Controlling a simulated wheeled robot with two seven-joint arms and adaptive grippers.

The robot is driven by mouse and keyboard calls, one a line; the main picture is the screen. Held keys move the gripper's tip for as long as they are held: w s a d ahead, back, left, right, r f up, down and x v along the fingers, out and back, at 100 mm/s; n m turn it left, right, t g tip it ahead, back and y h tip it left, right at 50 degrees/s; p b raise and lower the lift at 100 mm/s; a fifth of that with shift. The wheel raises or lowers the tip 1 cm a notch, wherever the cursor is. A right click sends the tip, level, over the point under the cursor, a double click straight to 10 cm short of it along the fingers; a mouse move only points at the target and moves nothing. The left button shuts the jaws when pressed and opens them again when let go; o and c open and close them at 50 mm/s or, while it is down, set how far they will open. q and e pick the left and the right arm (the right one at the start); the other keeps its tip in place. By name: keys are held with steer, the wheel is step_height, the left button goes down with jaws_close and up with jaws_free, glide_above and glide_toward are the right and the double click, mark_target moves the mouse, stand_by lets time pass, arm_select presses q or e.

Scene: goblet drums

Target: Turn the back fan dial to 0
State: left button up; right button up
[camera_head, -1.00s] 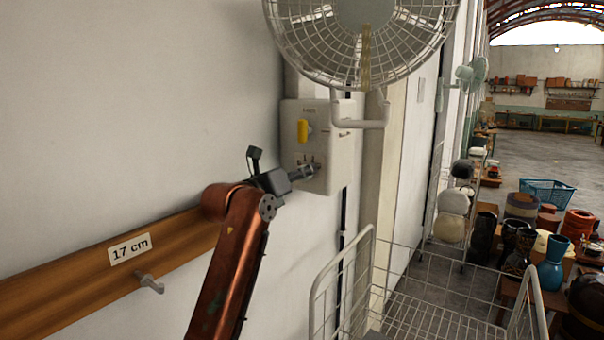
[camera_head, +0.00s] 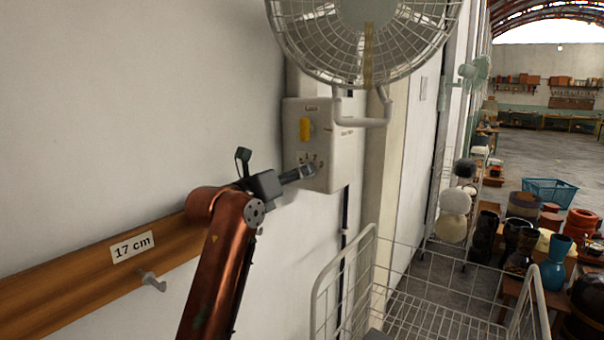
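A pale control box (camera_head: 342,150) is fixed to the wall post under the fan. It has a yellow knob or switch (camera_head: 305,129) on its upper front and small dark markings lower down. A dial is not clearly visible; the lower front is partly covered by my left gripper (camera_head: 309,171). The gripper's tips are at the lower front of the box, below the yellow part. I cannot tell whether they touch it, or whether the fingers are open or shut. My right gripper is not in view.
The caged wall fan (camera_head: 362,40) hangs just above the box on a bent bracket (camera_head: 361,122). A wooden rail (camera_head: 75,285) with a hook (camera_head: 152,282) runs along the wall at left. A white wire basket (camera_head: 430,325) stands below right. Pots crowd the far right.

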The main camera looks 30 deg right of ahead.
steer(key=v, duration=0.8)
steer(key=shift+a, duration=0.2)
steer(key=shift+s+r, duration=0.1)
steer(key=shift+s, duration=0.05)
